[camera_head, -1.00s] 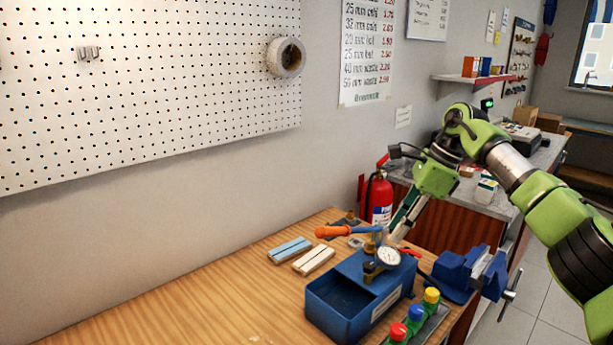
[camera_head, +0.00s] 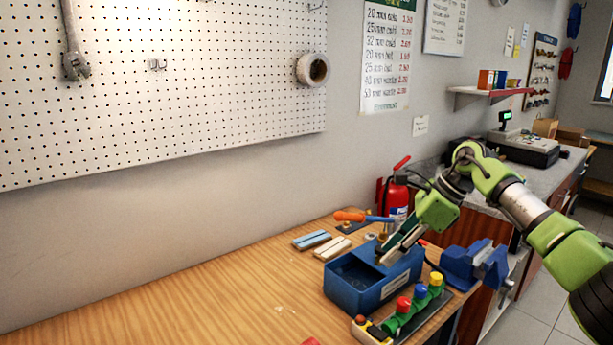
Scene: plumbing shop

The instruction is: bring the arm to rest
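My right gripper (camera_head: 392,258) is in the camera_head view, its arm coming in from the right. Its fingers point down and left over the back right part of the blue open box (camera_head: 385,293) on the wooden bench. I cannot tell whether the fingers are apart or closed, or whether they touch the brass fitting under them. The pressure gauge on that fitting is hidden behind the gripper. My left gripper is not in view.
On the wooden bench (camera_head: 215,290) are an orange-handled tool (camera_head: 350,216), two small blocks, a blue vise (camera_head: 470,264) and a rack with coloured caps (camera_head: 420,306). A red fire extinguisher (camera_head: 396,198) stands behind. The bench's left side is mostly clear.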

